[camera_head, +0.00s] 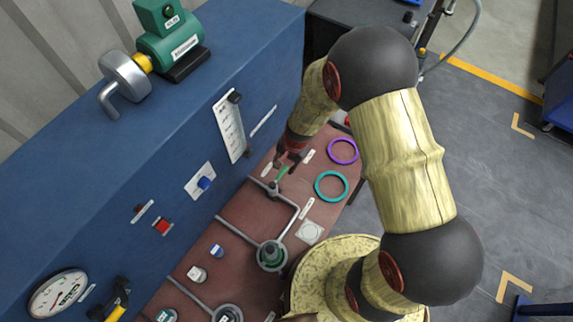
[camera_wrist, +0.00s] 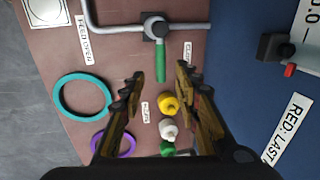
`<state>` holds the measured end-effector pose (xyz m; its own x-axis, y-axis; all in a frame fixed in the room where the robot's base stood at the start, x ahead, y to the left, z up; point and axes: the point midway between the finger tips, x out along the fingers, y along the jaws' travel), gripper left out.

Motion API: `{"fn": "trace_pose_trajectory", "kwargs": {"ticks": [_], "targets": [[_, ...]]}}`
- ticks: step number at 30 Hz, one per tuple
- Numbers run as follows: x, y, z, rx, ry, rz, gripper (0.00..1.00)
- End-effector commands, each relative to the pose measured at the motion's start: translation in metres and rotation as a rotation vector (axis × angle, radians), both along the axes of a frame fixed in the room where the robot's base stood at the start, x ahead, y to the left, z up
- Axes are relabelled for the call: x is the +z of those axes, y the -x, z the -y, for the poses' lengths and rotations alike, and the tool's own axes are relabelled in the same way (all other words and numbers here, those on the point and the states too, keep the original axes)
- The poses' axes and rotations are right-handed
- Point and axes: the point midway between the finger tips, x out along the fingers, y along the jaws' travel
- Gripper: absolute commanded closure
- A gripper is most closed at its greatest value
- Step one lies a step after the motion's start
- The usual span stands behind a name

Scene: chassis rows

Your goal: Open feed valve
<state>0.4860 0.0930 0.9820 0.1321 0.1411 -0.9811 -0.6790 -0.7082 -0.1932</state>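The feed valve has a green lever handle (camera_wrist: 161,62) on a metal valve body (camera_wrist: 155,28) set in a grey pipe. The handle points across the pipe, toward my gripper, beside a partly readable label (camera_wrist: 187,54). A "FEED OPEN" label (camera_wrist: 83,38) lies to the left of the valve in the wrist view. In the head view the green handle (camera_head: 282,172) shows just below my gripper (camera_head: 290,157). In the wrist view my gripper (camera_wrist: 158,82) is open, its fingers apart on either side of the handle's line. The handle tip lies just ahead of the fingertips; contact cannot be told.
Teal (camera_wrist: 83,96) and purple (camera_head: 343,151) rings lie on the red-brown deck. Yellow (camera_wrist: 168,104) and white (camera_wrist: 169,128) plugs show between my fingers. A blue panel wall (camera_head: 130,170) with gauge and switches rises beside the deck. Pipes run along the deck.

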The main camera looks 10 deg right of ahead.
Motion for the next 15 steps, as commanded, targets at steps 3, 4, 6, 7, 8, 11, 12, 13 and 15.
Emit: {"fn": "trace_pose_trajectory", "kwargs": {"ticks": [3,4,6,7,8,11,12,13,15], "targets": [[-0.005,-0.002,0.000,-0.020,0.001,0.004,0.68],[-0.008,-0.003,0.000,-0.021,0.001,0.004,0.68],[-0.017,-0.003,-0.001,-0.020,0.000,0.002,0.68],[-0.021,-0.003,-0.002,-0.021,0.001,0.001,0.68],[-0.026,-0.004,-0.003,-0.021,0.001,0.001,0.68],[-0.042,-0.007,-0.005,-0.020,0.000,0.002,0.68],[-0.048,-0.007,-0.006,-0.019,0.000,0.002,0.68],[-0.052,-0.008,-0.006,-0.019,0.001,0.001,0.68],[-0.061,-0.009,-0.007,-0.019,0.000,0.002,0.68]]}}
